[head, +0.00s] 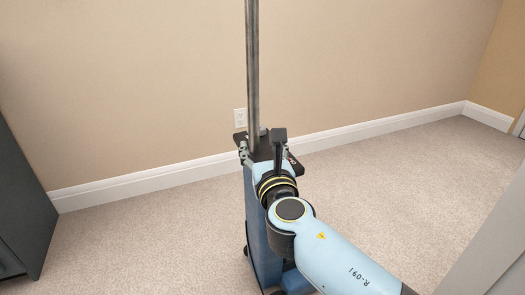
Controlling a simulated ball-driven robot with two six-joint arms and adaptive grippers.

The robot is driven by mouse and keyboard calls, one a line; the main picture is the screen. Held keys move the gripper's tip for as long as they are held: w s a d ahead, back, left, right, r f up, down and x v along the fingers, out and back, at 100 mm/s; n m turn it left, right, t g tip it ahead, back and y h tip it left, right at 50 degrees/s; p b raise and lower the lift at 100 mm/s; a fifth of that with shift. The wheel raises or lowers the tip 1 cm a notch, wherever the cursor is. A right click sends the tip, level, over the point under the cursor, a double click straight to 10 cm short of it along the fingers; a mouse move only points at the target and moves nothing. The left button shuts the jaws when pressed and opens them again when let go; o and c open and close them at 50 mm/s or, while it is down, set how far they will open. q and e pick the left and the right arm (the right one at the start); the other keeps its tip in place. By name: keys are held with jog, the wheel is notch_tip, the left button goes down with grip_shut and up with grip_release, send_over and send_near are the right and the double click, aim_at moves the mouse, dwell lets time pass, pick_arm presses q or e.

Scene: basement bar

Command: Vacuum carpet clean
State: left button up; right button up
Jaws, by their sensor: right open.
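An upright vacuum cleaner (252,222) with a blue body and a tall metal handle pole (252,75) stands on the beige carpet (390,185) in the middle of the head view. The pole runs out of the top of the picture. My right gripper (264,148) is open at the top of the blue body, close to the foot of the pole. It is seen from behind, so I cannot tell whether it touches the vacuum. My right arm hides part of the vacuum's lower body. My left gripper is not in view.
A dark cabinet (22,210) is at the left edge. A pale grey panel (490,245) is at the lower right. The carpet on both sides is clear.

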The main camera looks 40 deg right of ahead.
aim_at(255, 131)
jog(key=x, duration=0.8)
jog(key=shift+w+d+b, duration=0.15)
jog(key=shift+w+b, duration=0.05)
jog(key=shift+b, duration=0.1)
jog(key=shift+w+d, duration=0.2)
jog(key=shift+w, duration=0.2)
jog(key=shift+c, duration=1.4)
jog(key=c, duration=0.7)
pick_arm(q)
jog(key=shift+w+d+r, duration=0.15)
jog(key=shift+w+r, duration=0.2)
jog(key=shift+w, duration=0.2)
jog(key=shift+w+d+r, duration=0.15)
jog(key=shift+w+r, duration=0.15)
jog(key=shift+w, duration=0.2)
pick_arm(e)
jog(key=shift+w, duration=0.1)
grip_shut()
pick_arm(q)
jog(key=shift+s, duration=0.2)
pick_arm(e)
jog(key=shift+f, duration=0.1)
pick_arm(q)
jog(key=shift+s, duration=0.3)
